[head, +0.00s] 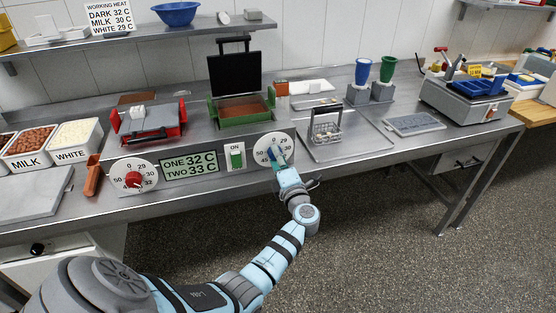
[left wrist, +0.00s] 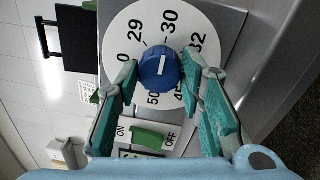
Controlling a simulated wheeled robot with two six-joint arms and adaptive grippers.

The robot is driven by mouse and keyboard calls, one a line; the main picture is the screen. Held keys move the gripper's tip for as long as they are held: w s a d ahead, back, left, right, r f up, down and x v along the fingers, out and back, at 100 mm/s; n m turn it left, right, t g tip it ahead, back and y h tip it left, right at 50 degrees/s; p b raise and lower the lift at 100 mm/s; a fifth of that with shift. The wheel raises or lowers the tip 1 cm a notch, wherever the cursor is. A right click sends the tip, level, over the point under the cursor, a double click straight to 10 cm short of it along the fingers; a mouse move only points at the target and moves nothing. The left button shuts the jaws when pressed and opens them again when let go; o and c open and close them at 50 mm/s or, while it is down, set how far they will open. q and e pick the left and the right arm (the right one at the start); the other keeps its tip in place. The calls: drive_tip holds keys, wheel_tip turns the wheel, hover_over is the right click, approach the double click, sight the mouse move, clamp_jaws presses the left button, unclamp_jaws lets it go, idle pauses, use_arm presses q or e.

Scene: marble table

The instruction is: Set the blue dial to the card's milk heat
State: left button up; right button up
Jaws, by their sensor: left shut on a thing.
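The card (head: 109,18) on the shelf reads WORKING HEAT, dark 32 C, milk 30 C, white 29 C. The blue dial (left wrist: 158,68) sits on a round white scale (left wrist: 118,32) marked 0, 29, 30, 32, 45, 50. Its white line points roughly at 30. In the head view the blue dial (head: 276,153) is partly hidden by my gripper. My left gripper (head: 279,160) is shut on the blue dial, with a teal finger on either side in the left wrist view (left wrist: 162,92). My right gripper is not in view.
A red dial (head: 133,180) sits on the front panel at left. The green display (head: 189,165) reads ONE 32 C, TWO 33 C. A green switch (head: 237,158) stands between display and blue dial. A green-framed melter (head: 240,108) with raised lid is above.

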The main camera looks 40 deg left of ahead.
use_arm(q)
drive_tip(key=shift+r, duration=0.1)
drive_tip(key=o, duration=1.2)
drive_tip(key=shift+c, duration=0.2)
drive_tip(key=v, duration=0.7)
drive_tip(key=shift+d, duration=0.2)
drive_tip(key=shift+s, duration=0.1)
